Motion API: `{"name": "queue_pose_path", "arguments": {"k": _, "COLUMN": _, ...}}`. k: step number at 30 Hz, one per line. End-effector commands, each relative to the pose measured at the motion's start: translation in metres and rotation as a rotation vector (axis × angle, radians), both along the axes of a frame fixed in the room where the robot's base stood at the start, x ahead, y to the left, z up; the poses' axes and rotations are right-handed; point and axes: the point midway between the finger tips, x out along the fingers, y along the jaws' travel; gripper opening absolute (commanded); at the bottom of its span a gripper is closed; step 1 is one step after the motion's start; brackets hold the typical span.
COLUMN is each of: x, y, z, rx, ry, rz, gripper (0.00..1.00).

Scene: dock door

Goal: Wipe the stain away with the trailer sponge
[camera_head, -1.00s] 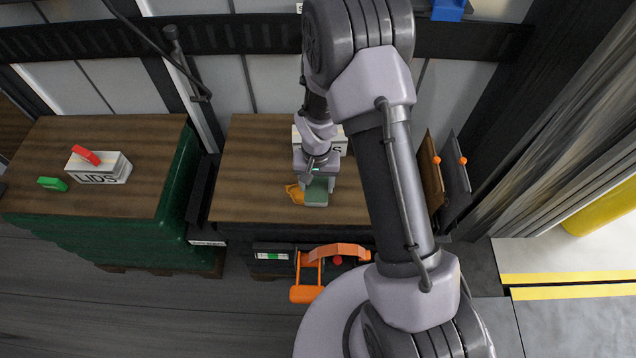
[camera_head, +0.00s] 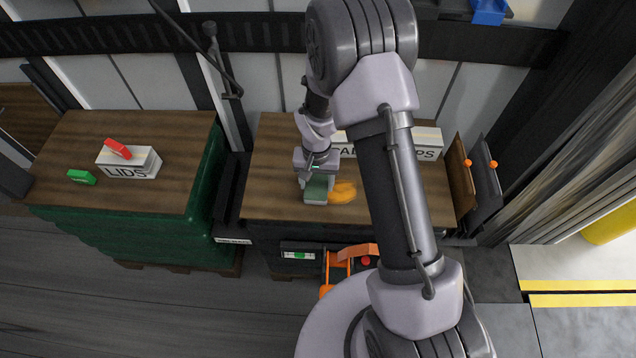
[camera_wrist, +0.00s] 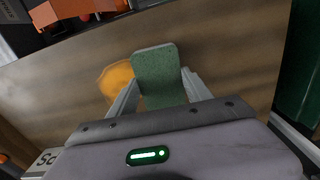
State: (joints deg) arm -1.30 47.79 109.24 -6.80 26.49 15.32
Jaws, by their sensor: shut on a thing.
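My gripper (camera_head: 316,184) is shut on the green trailer sponge (camera_head: 315,194) at the front part of the right-hand wooden top (camera_head: 270,165). In the wrist view the sponge (camera_wrist: 160,76) sits between the two fingers. The orange stain (camera_head: 343,192) lies on the wood just right of the sponge in the head view. It also shows in the wrist view (camera_wrist: 116,80), where the sponge covers part of its edge. The sponge is at or very near the surface; I cannot tell if it touches.
A white lettered box (camera_head: 428,142) stands behind, partly hidden by my arm. Orange-handled gear (camera_head: 352,258) is below the front edge. On the left, a green-wrapped pallet (camera_head: 120,235) carries a LIDS box (camera_head: 128,163), a red item (camera_head: 117,148) and a green item (camera_head: 81,177).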

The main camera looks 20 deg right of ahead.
Motion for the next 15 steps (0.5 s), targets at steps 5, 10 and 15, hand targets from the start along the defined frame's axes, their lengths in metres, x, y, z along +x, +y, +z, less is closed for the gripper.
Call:
{"name": "queue_pose_path", "arguments": {"k": 5, "x": 0.002, "y": 0.000, "z": 0.025, "rx": 0.000, "ry": -0.001, "rz": -0.001, "gripper": 0.15}}
{"name": "queue_pose_path", "arguments": {"k": 10, "x": 0.004, "y": -0.001, "z": 0.039, "rx": 0.000, "ry": 0.000, "rz": -0.001, "gripper": 0.15}}
{"name": "queue_pose_path", "arguments": {"k": 15, "x": 0.006, "y": -0.001, "z": 0.054, "rx": 0.000, "ry": 0.000, "rz": 0.000, "gripper": 0.15}}
